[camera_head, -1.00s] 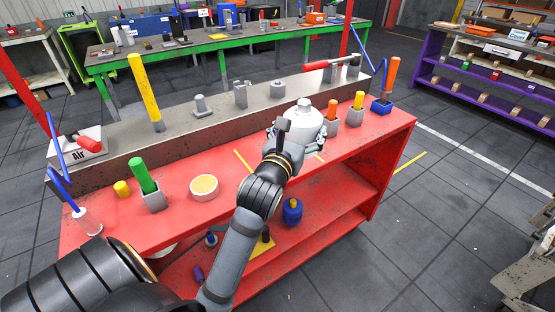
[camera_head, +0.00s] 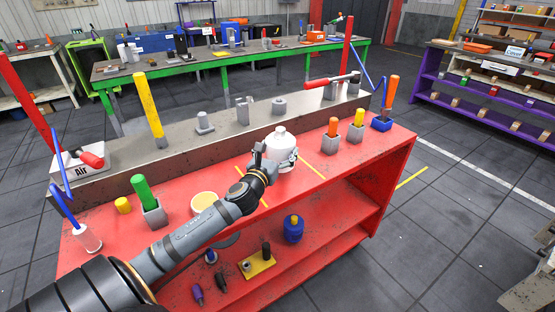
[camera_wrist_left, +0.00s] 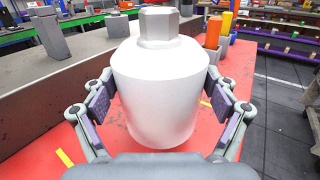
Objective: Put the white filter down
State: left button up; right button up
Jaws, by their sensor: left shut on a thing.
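The white filter (camera_head: 281,152) is a white cylinder with a narrower top, upright over the red bench top (camera_head: 328,178). In the left wrist view the filter (camera_wrist_left: 158,88) fills the middle, with a grey hex nut shape on top. My left gripper (camera_head: 275,158) has its two padded fingers on either side of the filter, shut on it. In the wrist view the gripper (camera_wrist_left: 160,105) holds it around its sides. The filter's base is low at the bench top, between yellow tape marks (camera_head: 312,167); I cannot tell whether it touches. My right gripper is not in view.
A yellow-topped white round tub (camera_head: 205,201) and a green-handled tool in a grey block (camera_head: 148,200) stand to the left. Orange and yellow tools in grey blocks (camera_head: 332,145) stand to the right. A raised grey metal ledge (camera_head: 180,143) runs behind.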

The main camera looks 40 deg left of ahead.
pick_arm(q)
jog(key=shift+w+a+f+b, duration=0.1)
jog(key=shift+a+f+b, duration=0.1)
jog(key=shift+f, duration=0.8)
jog(key=shift+w+a+f+b, duration=0.1)
jog(key=shift+f+b, duration=0.05)
jog(key=shift+f, duration=0.8)
jog(key=shift+f, duration=0.15)
jog(key=o, duration=1.4)
jog(key=shift+c, duration=0.2)
jog(key=shift+s, duration=0.1)
